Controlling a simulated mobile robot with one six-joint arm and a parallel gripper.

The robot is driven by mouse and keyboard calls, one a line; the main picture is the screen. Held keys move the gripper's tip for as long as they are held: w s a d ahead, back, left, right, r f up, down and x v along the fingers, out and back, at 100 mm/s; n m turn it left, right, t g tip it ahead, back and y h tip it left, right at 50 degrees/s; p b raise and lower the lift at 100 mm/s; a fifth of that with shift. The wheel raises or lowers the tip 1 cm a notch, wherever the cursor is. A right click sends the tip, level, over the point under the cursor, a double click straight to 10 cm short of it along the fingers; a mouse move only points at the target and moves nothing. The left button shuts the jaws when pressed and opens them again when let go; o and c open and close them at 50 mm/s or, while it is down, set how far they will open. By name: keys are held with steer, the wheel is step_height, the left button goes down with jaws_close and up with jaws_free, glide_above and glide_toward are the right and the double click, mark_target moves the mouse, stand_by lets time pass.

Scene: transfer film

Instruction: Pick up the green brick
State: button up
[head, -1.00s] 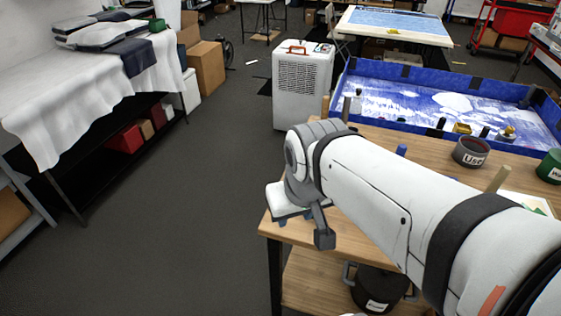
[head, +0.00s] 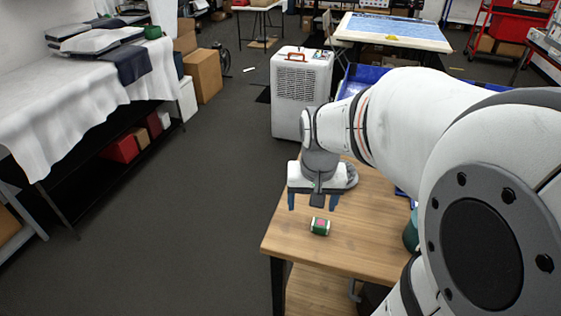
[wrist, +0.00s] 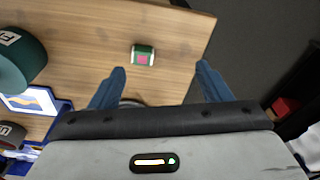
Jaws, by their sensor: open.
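The green brick (head: 320,226) lies on the wooden table near its front left corner, with a pink and white patch on its face. It also shows in the wrist view (wrist: 143,55), ahead of the fingertips and roughly between their lines. My gripper (head: 312,204) is open and empty, with its two blue fingers apart. It is above the table, behind the brick in the head view and clear of it. The fingers also show in the wrist view (wrist: 160,76).
The wooden table (head: 340,250) is bare around the brick. A dark green round container (wrist: 20,62) stands on the table, and a blue-edged tray (wrist: 35,103) lies near it. A white appliance (head: 300,95) stands on the floor behind the table.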

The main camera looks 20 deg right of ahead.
mark_target(321, 224)
steer(key=w+d+f+m, duration=0.1)
steer(key=d+f, duration=0.1)
steer(key=w+d+f+g+b, duration=0.1)
steer(key=d+f, duration=0.1)
steer(key=f, duration=0.1)
steer(key=w+d+f+m, duration=0.1)
steer(key=f, duration=0.1)
steer(key=shift+w+d+f+m, duration=0.25)
steer(key=shift+w+d+m, duration=0.05)
steer(key=shift+w+d, duration=0.1)
steer(key=shift+d+f, duration=0.2)
steer(key=shift+f, duration=1.05)
steer(key=f, duration=0.3)
steer(key=w+f, duration=0.1)
steer(key=f, duration=0.1)
steer(key=shift+a+f+p, duration=0.2)
steer(key=shift+f+p, duration=0.15)
steer(key=c, duration=1.1)
